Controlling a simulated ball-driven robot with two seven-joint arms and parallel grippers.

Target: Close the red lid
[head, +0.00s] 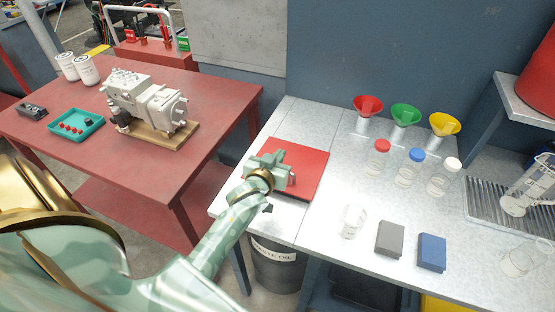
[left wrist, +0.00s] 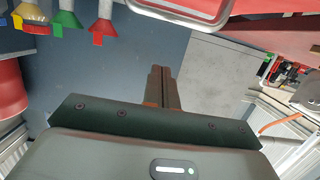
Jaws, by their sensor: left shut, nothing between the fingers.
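The red lid (head: 312,170) is a square red panel at the left part of the grey workbench. It looks flat or nearly flat on the bench top. My left gripper (head: 284,163) is over the lid's left part and hides some of it. I cannot tell whether it touches the lid. In the left wrist view the fingers (left wrist: 162,86) are together with nothing between them. A red surface with a rounded metal rim (left wrist: 190,18) shows at the top of that view, just beyond the fingers. My right gripper is not in view.
Red, green and yellow funnels (head: 404,115) stand at the back of the bench, with capped jars (head: 410,168) before them. A clear beaker (head: 353,221), a grey block (head: 390,239) and a blue block (head: 432,252) are to the right. A waste oil bin (head: 277,268) stands below.

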